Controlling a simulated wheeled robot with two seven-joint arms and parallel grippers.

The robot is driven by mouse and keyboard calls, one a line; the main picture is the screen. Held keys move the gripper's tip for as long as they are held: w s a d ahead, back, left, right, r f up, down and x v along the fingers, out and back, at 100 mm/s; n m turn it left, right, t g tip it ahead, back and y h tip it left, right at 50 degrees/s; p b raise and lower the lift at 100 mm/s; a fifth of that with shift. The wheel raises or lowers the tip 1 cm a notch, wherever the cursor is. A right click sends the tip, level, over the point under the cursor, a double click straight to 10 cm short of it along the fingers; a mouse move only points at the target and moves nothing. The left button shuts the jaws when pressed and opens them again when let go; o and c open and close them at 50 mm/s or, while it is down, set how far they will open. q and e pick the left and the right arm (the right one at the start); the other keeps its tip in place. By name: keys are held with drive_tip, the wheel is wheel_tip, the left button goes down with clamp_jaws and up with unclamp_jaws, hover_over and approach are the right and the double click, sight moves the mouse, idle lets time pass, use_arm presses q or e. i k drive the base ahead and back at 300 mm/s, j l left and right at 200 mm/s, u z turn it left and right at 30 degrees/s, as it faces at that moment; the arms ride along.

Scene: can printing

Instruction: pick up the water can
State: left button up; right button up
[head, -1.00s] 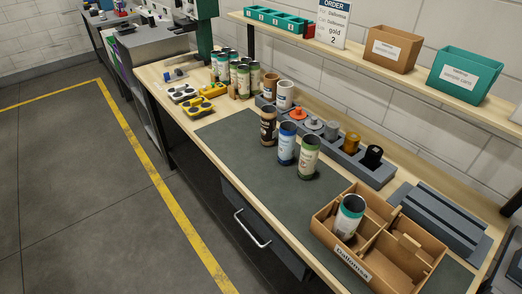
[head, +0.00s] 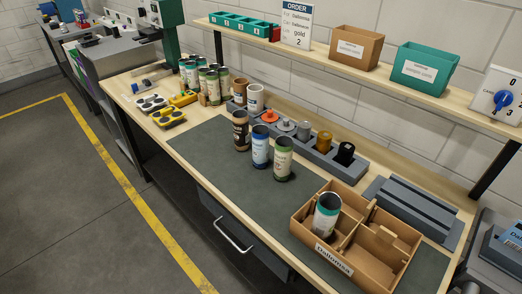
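Three cans stand upright on the dark mat (head: 215,160): a brown can (head: 241,132), a blue-and-white can (head: 260,148) and a green-and-cream can (head: 283,160). A can with a teal top band (head: 326,218) stands in the left compartment of the cardboard box (head: 341,267). Several more cans (head: 213,88) stand grouped at the far end of the bench. The can labels are too small to read, so I cannot tell which is the water can. Neither of my grippers is in view.
A grey holder (head: 318,158) with coloured stoppers runs behind the cans. Yellow and grey trays (head: 170,117) lie to the left. A shelf (head: 330,62) above holds bins and an order sign (head: 297,25). The mat in front of the three cans is clear.

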sight(260, 132)
drive_tip(key=z, duration=0.7)
drive_tip(key=j+z, duration=0.8)
drive_tip(key=j, duration=0.15)
drive_tip(key=j+z, duration=0.4)
drive_tip(key=j, duration=0.1)
